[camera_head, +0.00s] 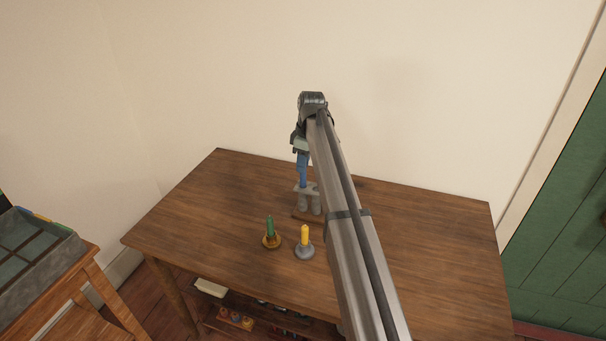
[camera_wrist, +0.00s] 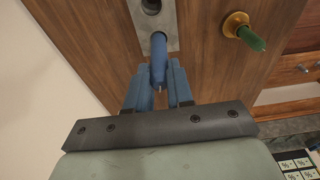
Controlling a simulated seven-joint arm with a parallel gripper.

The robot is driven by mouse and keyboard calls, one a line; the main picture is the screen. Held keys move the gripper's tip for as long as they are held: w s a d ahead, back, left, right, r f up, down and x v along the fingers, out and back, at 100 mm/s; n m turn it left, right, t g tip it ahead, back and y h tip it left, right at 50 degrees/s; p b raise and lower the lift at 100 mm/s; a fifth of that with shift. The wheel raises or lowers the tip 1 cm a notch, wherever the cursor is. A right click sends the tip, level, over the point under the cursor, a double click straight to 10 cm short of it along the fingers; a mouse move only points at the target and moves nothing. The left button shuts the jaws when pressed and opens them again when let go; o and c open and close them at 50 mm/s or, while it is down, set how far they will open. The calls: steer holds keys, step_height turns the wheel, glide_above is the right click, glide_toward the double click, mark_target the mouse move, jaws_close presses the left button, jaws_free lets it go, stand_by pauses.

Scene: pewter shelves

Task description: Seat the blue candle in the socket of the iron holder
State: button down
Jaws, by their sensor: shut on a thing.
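My gripper (camera_wrist: 157,88) is shut on the blue candle (camera_wrist: 158,58), which stands out between its blue fingers. In the head view the gripper (camera_head: 302,168) points down above the back of the table. The grey iron holder (camera_head: 312,189) is below it, with a flat top plate over stout grey cylinders. In the wrist view the holder's plate (camera_wrist: 170,17) shows one open round socket near the top edge. The candle's far end overlaps the plate beside that socket. I cannot tell whether the end is inside a socket or just above it.
A green candle (camera_head: 270,225) in a brass holder (camera_head: 271,242) and a yellow candle (camera_head: 305,234) in a round grey holder (camera_head: 304,252) stand in front. The wooden table (camera_head: 200,215) is clear at left. A grey compartment tray (camera_head: 62,250) is on a stand at far left.

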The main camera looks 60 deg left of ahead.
steer(key=w+d+r, duration=0.3)
steer(key=w+d, duration=0.1)
steer(key=d, duration=0.3)
steer(key=s+d+f, duration=0.2)
steer(key=d, duration=0.7)
steer(key=s+d+f, duration=0.1)
steer(key=s+d, duration=0.1)
steer(key=d, duration=0.7)
steer(key=shift+w+a+f, duration=0.1)
steer(key=shift+a+f, duration=0.05)
steer(key=shift+f, duration=2.3)
steer(key=shift+w+a+f, duration=0.1)
steer(key=shift+a+f, duration=0.05)
steer(key=shift+f, duration=2.3)
steer(key=shift+f, duration=0.1)
steer(key=c, duration=1.5)
jaws_free()
steer(key=shift+f, duration=0.1)
steer(key=o, duration=0.5)
